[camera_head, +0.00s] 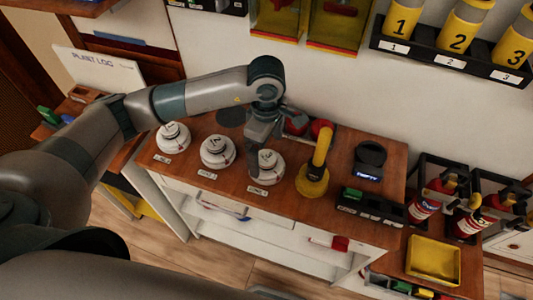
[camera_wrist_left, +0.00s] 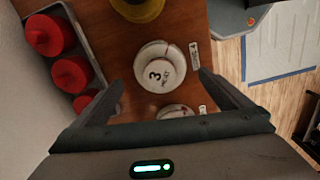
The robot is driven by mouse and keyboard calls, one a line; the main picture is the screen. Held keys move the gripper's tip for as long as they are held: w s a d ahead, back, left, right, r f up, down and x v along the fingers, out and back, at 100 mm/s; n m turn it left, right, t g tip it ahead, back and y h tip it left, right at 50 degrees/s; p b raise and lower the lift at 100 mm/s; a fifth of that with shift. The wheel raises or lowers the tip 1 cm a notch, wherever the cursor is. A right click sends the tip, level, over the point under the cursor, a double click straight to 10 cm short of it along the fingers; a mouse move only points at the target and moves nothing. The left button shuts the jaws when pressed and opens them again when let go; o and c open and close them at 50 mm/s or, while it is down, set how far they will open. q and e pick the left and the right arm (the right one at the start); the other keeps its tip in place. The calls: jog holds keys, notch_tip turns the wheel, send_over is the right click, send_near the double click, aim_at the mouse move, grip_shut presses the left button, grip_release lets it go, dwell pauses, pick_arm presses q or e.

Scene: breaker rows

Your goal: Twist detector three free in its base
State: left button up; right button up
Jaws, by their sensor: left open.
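Detector three (camera_head: 270,167) is a white round disc on its base on the wooden bench top, behind a "ZONE 3" label. In the left wrist view it shows as a white disc marked 3 (camera_wrist_left: 160,67), seated level. My left gripper (camera_head: 259,160) points down over it, jaws open. In the left wrist view the gripper's fingertips (camera_wrist_left: 161,79) lie left and right of the disc, with space on both sides. I cannot tell how high they are above it. In the head view a finger hides part of detector three. My right gripper is not in view.
Detector two (camera_head: 217,150) and detector one (camera_head: 173,136) stand in a row to the left. A yellow tool (camera_head: 315,175) stands close on the right. A tray with red domes (camera_wrist_left: 72,73) lies behind. A black device (camera_head: 369,158) is farther right.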

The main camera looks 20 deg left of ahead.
aim_at(267, 157)
pick_arm(q)
jog(key=shift+f+p, duration=0.5)
jog(key=shift+f, duration=1.65)
jog(key=shift+c, duration=0.6)
jog(key=c, duration=1.1)
jog(key=n, duration=0.6)
jog(key=shift+n, duration=0.3)
jog(key=o, duration=1.2)
